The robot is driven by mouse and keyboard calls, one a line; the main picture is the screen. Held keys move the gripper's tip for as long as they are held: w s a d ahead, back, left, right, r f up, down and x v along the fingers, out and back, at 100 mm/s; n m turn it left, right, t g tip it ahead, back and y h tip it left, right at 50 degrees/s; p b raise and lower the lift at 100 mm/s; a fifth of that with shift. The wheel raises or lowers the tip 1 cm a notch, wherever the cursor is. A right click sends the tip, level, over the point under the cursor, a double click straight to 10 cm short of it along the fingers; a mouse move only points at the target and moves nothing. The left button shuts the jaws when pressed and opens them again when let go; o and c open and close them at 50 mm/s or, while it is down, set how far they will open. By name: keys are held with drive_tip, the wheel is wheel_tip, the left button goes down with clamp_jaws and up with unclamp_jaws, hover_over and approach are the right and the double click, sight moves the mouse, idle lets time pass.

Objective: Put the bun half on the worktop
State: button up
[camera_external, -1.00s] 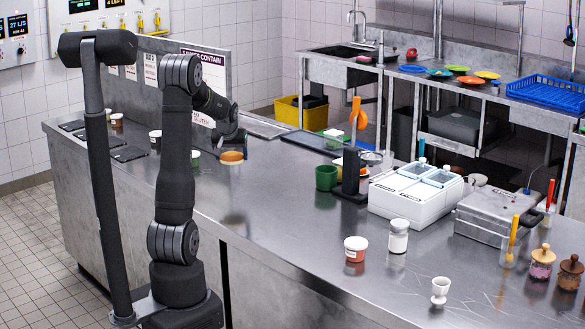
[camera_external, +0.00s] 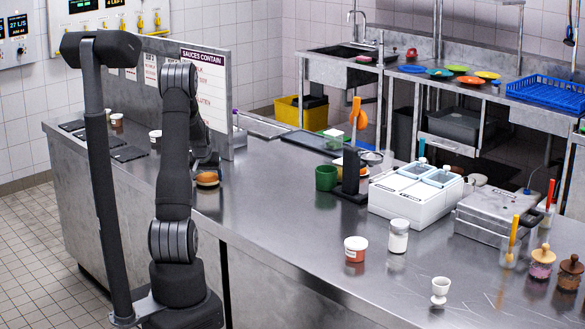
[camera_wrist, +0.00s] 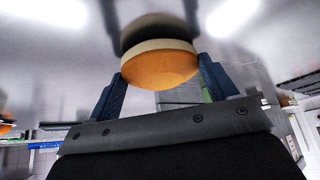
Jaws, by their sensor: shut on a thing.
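The bun half (camera_wrist: 160,68) is a round orange-brown piece with a pale cut edge. In the wrist view it sits between the two blue fingers of my gripper (camera_wrist: 162,82), which is shut on it. In the external view the bun half (camera_external: 208,179) shows just below my gripper (camera_external: 207,168), low over the steel worktop (camera_external: 290,235) near its left part. I cannot tell whether its underside touches the worktop. A dark shadow or reflection lies close beside it in the wrist view.
A green cup (camera_external: 326,178) and a dark stand (camera_external: 351,165) are to the right. A white container unit (camera_external: 415,195), a red-labelled jar (camera_external: 355,249), a white jar (camera_external: 398,236) and an egg cup (camera_external: 440,290) stand farther right. The worktop's middle is clear.

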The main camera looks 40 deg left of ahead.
drive_tip(key=shift+f, duration=0.2)
drive_tip(key=shift+f, duration=0.1)
drive_tip(key=o, duration=1)
drive_tip(key=shift+c, duration=0.2)
drive_tip(key=shift+r, duration=0.35)
drive_tip(key=v, duration=1.1)
drive_tip(key=shift+d+r, duration=0.15)
drive_tip(key=shift+d, duration=0.05)
drive_tip(key=shift+s, duration=0.1)
